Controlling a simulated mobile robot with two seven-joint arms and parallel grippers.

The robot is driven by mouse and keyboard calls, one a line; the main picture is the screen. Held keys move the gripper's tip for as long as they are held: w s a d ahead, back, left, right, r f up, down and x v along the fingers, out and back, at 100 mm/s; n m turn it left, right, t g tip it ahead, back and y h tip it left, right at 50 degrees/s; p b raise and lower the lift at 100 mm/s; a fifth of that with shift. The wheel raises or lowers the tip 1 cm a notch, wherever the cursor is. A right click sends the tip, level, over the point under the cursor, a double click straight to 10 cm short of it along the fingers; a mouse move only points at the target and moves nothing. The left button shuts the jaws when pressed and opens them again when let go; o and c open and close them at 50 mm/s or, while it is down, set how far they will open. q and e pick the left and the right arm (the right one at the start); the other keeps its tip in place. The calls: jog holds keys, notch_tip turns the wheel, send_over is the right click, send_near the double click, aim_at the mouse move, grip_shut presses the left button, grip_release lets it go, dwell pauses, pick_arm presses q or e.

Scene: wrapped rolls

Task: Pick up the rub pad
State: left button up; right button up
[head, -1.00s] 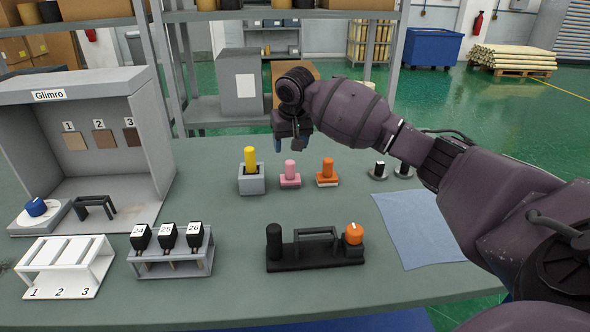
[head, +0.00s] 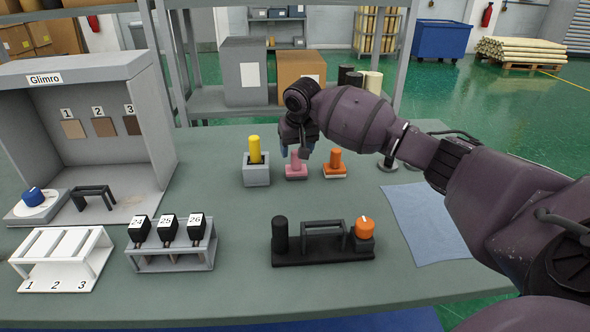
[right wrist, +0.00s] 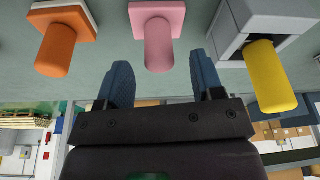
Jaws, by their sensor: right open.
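A pink pad with an upright round handle (head: 295,170) stands on the green table (head: 230,285), and it also shows in the right wrist view (right wrist: 158,38). An orange-handled pad (head: 335,167) stands just to its right, also in the right wrist view (right wrist: 58,45). Which of these is the rub pad I cannot tell for sure. My right gripper (head: 295,154) is open and empty at the top of the pink handle. In the right wrist view its two blue fingers (right wrist: 162,82) are spread, with the pink handle's end in line with the gap between them.
A yellow stick in a grey block (head: 256,176) stands close left of the pink pad. A black caddy with an orange knob (head: 322,254), a rack of numbered black holders (head: 170,261) and a white rack (head: 60,273) sit nearer. A blue cloth (head: 425,225) lies right.

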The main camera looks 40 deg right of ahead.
jog(key=b+x, duration=0.1)
jog(key=x, duration=0.2)
jog(key=shift+f, duration=0.25)
jog(key=shift+w+f, duration=0.1)
jog(key=shift+f, duration=0.25)
jog(key=shift+r, duration=0.2)
jog(key=shift+c, duration=1.3)
jog(key=c, duration=0.7)
jog(key=shift+c, duration=0.3)
jog(key=shift+r, duration=0.2)
notch_tip(320, 180, up, 11)
jog(key=p, duration=0.2)
jog(key=shift+p, duration=0.35)
notch_tip(320, 180, up, 7)
jog(key=p, duration=0.1)
send_over(296, 151)
pick_arm(q)
jog(key=shift+s+a+r, duration=0.2)
jog(key=shift+s+r, duration=0.2)
jog(key=shift+r, duration=0.3)
pick_arm(e)
jog(key=shift+w+r, duration=0.15)
jog(key=shift+r, duration=0.65)
